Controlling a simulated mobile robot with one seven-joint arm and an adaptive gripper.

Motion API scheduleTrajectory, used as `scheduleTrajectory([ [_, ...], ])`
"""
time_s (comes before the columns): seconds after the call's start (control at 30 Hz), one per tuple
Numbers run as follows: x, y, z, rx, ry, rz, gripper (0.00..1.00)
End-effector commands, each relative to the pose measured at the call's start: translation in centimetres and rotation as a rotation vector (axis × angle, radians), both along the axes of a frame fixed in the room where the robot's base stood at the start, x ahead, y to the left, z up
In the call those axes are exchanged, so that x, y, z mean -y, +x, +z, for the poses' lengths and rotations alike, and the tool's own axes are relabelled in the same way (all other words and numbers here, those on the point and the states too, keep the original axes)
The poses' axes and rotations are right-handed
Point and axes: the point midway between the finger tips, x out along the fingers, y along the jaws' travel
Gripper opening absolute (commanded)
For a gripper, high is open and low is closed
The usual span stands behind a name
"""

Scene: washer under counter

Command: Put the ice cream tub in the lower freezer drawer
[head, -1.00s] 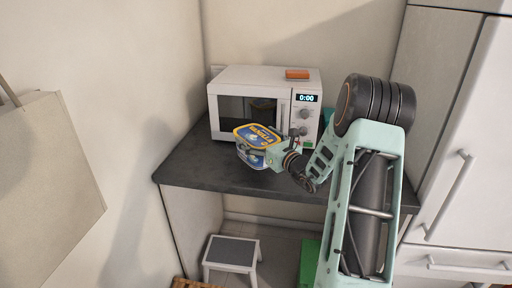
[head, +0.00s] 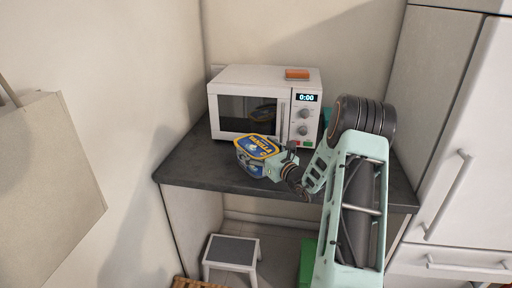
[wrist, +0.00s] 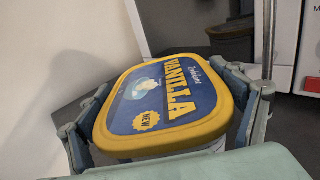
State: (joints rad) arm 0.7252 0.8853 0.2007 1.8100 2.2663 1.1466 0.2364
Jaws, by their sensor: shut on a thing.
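The ice cream tub (head: 257,148) has a blue lid with a yellow rim and the word VANILLA. It is in front of the microwave, over the dark counter; I cannot tell whether it touches the counter. My gripper (head: 266,163) is shut on the tub. In the wrist view the gripper (wrist: 165,125) has one finger on each side of the tub (wrist: 165,95), whose lid faces up, slightly tilted. The fridge-freezer (head: 470,150) stands at the right with its upper door and lower front (head: 465,265) closed. The inside with its drawers is hidden.
A white microwave (head: 245,78) with an orange block (head: 297,74) on top stands on the dark counter (head: 190,165). A grey step stool (head: 232,251) and a green object (head: 307,262) are below. A beige panel (head: 50,165) is at the left.

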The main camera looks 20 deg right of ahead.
Motion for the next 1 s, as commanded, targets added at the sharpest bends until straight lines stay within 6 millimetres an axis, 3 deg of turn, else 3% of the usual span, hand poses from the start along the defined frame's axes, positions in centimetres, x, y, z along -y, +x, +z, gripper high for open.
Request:
scheduleTrajectory([
  [0.03,0.0,0.1,-0.1,0.005,0.0,0.0,0.41],
  [0.07,0.0,0.0,-0.2,0.0,0.0,0.0,0.88],
  [0.17,0.0,0.0,-0.2,-0.001,0.0,0.0,0.99],
  [0.57,0.0,0.0,0.3,0.0,0.0,0.0,1.0],
  [0.67,0.4,-1.3,0.0,-0.003,0.0,-0.002,1.0],
  [1.0,1.7,-8.4,0.1,-0.001,0.0,-0.003,1.0],
])
